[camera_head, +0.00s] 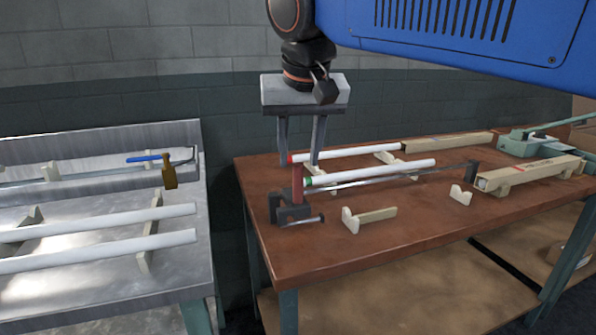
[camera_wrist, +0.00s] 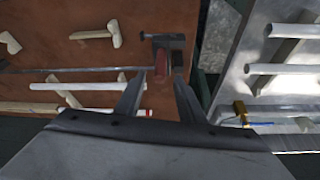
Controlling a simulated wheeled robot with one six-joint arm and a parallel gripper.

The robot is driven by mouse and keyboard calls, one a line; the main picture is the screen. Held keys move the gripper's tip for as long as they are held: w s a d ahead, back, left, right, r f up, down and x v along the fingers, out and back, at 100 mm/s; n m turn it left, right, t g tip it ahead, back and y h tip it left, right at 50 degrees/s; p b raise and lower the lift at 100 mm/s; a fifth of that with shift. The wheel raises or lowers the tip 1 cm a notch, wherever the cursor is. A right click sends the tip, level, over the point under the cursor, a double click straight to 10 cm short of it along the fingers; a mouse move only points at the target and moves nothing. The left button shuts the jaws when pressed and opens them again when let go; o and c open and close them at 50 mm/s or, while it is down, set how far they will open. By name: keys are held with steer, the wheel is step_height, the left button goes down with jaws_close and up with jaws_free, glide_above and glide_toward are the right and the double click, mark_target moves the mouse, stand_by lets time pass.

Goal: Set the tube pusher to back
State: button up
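The tube pusher appears to be the red upright handle (camera_head: 297,181) on a black bracket (camera_head: 290,210) at the left end of the brown table; a thin metal rod (camera_head: 425,176) runs right from near it. In the wrist view the red handle (camera_wrist: 161,66) shows just beyond the fingertips, between them in the picture. My gripper (camera_head: 300,160) points down above the handle, its two fingers apart, with nothing between them that I can tell. The wrist view also shows my gripper (camera_wrist: 158,82) with spread fingers. Whether a finger touches the handle cannot be told.
Cream supports (camera_head: 370,217) stand in front.

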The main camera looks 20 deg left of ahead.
steer(key=v, duration=0.8)
steer(key=shift+r, duration=0.4)
steer(key=w+d+f+m, duration=0.1)
steer(key=d+f, duration=0.3)
steer(key=d, duration=0.4)
steer(key=w+d+f+h, duration=0.1)
steer(key=d+f, duration=0.4)
steer(key=d, duration=0.4)
steer(key=w+d+f+m, duration=0.1)
steer(key=d+f, duration=0.3)
steer(key=d, duration=0.4)
steer(key=s+d+f+m, duration=0.1)
steer(key=s+d+f, duration=0.3)
steer(key=d+f, duration=0.2)
steer(key=s+d+f+m, duration=0.1)
steer(key=s+d+f, duration=0.3)
steer(key=f, duration=0.5)
steer(key=s+d+f+m+h, duration=0.1)
steer(key=s+d+f, duration=0.4)
steer(key=d+f, duration=0.3)
steer(key=shift+d+f+t, duration=0.15)
steer(key=shift+d+t, duration=0.15)
steer(key=shift+d, duration=0.2)
